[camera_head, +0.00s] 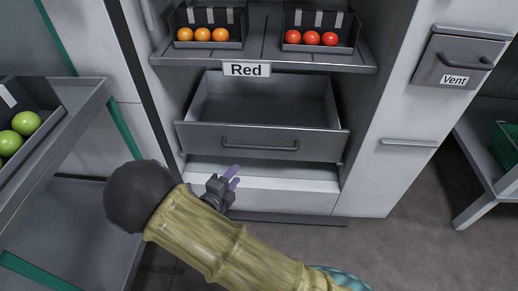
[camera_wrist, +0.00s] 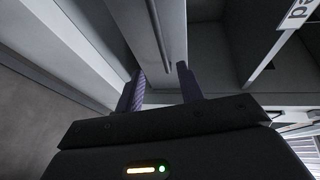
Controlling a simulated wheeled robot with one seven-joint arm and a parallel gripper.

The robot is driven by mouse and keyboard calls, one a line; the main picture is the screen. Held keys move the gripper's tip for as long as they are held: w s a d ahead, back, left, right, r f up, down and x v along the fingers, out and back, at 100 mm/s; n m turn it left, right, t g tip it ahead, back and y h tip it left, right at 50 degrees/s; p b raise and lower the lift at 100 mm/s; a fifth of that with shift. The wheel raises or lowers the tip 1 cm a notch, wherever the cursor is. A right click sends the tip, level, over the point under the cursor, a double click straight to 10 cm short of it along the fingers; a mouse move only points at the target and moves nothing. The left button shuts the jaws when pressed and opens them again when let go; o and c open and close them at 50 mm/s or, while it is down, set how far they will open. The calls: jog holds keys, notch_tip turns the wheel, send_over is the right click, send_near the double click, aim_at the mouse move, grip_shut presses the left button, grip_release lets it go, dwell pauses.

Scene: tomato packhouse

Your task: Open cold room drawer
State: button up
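The cold room drawer (camera_head: 262,143) is a grey drawer below the shelf labelled "Red". It stands pulled out, and its empty inside shows in the head view. A dark bar handle (camera_head: 259,145) runs across its front. My gripper (camera_head: 236,177) is in front of and below the drawer front, left of the handle's middle, apart from the handle in the head view. In the wrist view, the two purple fingers of my gripper (camera_wrist: 161,88) are spread with nothing seen between them. The drawer front and handle (camera_wrist: 160,35) lie just beyond the fingertips.
The shelf (camera_head: 262,55) above carries a tray of orange tomatoes (camera_head: 208,43) and a tray of red tomatoes (camera_head: 318,47). A grey rack (camera_head: 62,130) with green tomatoes stands at the left. A "Vent" panel (camera_head: 452,64) is at the right. The floor at lower right is clear.

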aim_at(258, 149)
jog(key=b+x, duration=0.7)
jog(key=x, duration=1)
jog(key=shift+w+f, duration=0.15)
jog(key=shift+f, duration=0.05)
jog(key=shift+c, duration=0.2)
grip_shut()
